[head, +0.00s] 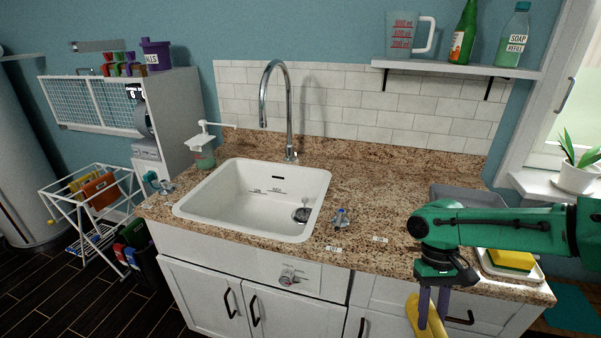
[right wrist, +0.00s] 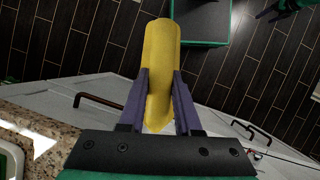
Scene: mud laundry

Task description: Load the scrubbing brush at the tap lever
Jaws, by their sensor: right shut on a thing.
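My right gripper (head: 432,305) is shut on a long yellow object, which looks like the scrubbing brush (head: 416,318). It is held in front of the counter's front edge, at the lower right. In the right wrist view the purple fingers (right wrist: 160,100) press on both sides of the yellow body (right wrist: 161,60); bristles cannot be made out. A tall chrome tap (head: 288,110) stands behind the white sink (head: 195,205). A small metal fitting with a blue mark (head: 341,218), possibly a tap lever, stands right of the sink.
A soap pump (head: 203,158) stands behind the sink's left corner. A grey tray (head: 470,193) and a yellow sponge (head: 511,259) on a white dish are at the right, near my arm. The granite counter (head: 385,190) between sink and tray is mostly clear. A knob (head: 290,277) projects from the cabinet front.

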